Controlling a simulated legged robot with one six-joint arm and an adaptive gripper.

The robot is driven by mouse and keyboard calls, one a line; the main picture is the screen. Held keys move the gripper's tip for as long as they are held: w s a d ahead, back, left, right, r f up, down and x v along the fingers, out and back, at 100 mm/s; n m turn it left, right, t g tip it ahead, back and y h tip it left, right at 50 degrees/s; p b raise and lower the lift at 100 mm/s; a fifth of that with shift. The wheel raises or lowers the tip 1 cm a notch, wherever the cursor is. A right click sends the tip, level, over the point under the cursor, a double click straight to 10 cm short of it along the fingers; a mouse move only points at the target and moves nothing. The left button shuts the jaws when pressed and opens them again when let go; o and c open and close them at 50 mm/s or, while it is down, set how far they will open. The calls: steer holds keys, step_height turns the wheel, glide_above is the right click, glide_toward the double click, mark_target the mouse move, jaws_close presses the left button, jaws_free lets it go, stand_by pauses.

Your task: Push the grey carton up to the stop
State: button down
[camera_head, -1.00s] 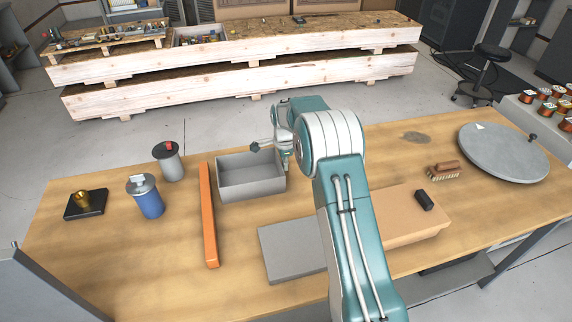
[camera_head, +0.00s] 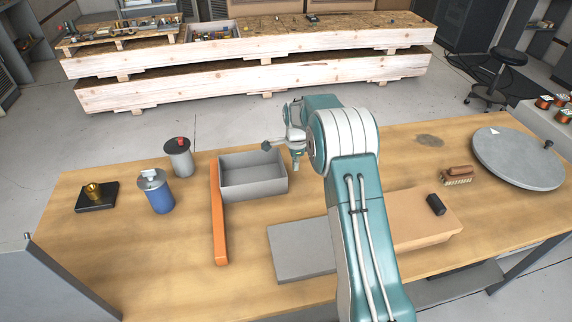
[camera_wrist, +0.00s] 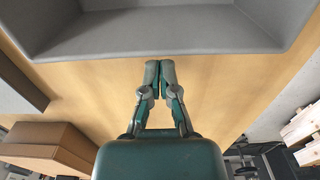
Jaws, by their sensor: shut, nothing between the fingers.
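The grey carton (camera_head: 253,188) is an open-topped box upright on the wooden table. Its left wall is against the orange bar (camera_head: 219,225), the stop, with no gap that I can see. The carton's near wall also fills the top of the wrist view (camera_wrist: 160,45). My gripper (camera_head: 297,166) is at the carton's right side, low and pointing down. In the wrist view my gripper's fingertips (camera_wrist: 160,64) are together and empty, right by the carton's wall. Whether they touch it is unclear.
A grey slab (camera_head: 300,250) and a tan box (camera_head: 420,225) with a black item (camera_head: 436,204) lie nearer. A blue canister (camera_head: 158,195), grey canister (camera_head: 178,160) and brass piece (camera_head: 93,192) stand left of the bar. A brush (camera_head: 457,176) and round disc (camera_head: 518,157) are right.

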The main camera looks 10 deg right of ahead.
step_height(320, 180, up, 10)
steer(key=shift+d, duration=0.3)
